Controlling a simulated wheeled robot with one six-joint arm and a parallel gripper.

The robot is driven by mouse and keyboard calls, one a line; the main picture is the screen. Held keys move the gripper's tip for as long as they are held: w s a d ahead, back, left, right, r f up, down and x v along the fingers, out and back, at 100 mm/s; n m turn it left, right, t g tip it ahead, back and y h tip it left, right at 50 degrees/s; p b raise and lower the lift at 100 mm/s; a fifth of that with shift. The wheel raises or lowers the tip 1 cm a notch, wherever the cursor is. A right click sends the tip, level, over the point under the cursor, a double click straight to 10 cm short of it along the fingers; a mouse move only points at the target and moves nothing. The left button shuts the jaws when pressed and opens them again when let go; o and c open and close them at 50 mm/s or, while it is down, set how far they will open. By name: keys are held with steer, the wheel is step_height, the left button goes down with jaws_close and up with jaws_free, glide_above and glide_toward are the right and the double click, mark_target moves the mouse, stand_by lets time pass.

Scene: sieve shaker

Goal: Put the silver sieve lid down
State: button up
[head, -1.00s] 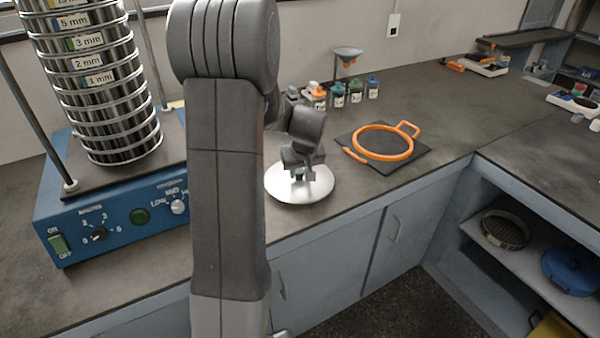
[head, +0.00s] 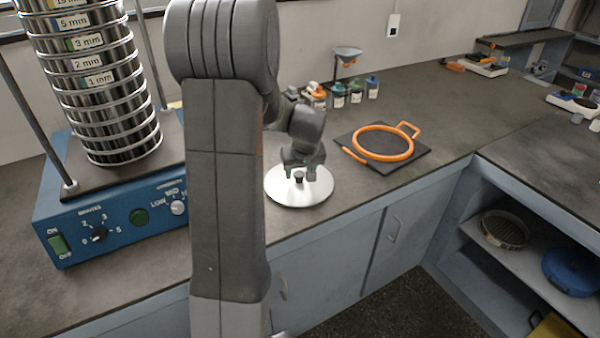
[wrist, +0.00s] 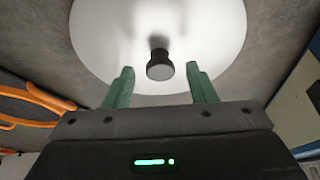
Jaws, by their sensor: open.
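The silver sieve lid (head: 290,194) is a round, shiny disc with a small dark knob (head: 298,177) at its centre. It lies flat on the dark bench top, near the front edge. In the wrist view the lid (wrist: 100,45) fills the upper middle, with its black knob (wrist: 159,66) between and just beyond the two green fingertips. My gripper (head: 300,172) is over the lid; in the wrist view it (wrist: 160,84) is open and empty, with the fingers apart from the knob on both sides.
The blue sieve shaker (head: 120,215) with a tall sieve stack (head: 100,90) stands at the left. An orange ring (head: 383,143) with a handle lies on a dark mat (head: 410,160) right of the lid. Several small bottles (head: 355,91) stand behind.

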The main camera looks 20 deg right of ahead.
steer(key=v, duration=1.1)
